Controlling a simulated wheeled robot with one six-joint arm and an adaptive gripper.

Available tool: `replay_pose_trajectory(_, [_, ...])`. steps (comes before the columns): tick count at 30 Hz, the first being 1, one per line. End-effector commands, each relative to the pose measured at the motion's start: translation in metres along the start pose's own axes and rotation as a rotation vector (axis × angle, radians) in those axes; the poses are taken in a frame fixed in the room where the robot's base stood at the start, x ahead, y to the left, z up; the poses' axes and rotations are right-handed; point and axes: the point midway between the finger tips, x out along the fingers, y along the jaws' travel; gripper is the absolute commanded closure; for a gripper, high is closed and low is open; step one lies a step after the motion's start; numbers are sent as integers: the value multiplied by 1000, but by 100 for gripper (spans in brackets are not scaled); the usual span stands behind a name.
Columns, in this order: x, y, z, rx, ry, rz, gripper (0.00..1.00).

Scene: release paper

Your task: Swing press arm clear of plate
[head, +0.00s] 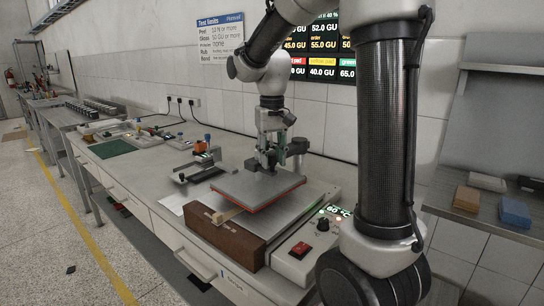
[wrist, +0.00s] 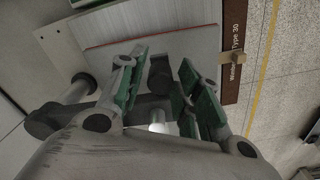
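The press has a flat grey upper plate (head: 258,187) with a red layer along its lower edge, lying level in the head view. A grey post (head: 298,155) stands just right of my gripper. What lies under the plate is hidden.
A brown block (head: 225,237) with a wooden strip stands at the press's front. A control box (head: 308,246) showing 60 °C and a red switch is at right. The bench farther left has a green mat (head: 112,149).

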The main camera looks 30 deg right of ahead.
Motion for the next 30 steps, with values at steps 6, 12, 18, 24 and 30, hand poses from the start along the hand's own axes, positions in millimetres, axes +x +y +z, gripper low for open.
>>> replay_pose_trajectory(6, [0,0,0,0,0,0,100])
replay_pose_trajectory(12, [0,-1,-1,4,0,0,100])
replay_pose_trajectory(18, [0,-10,-10,52,0,0,100])
replay_pose_trajectory(24, [0,-28,-34,173,1,0,100])
replay_pose_trajectory(30, [0,-49,-71,351,0,0,100])
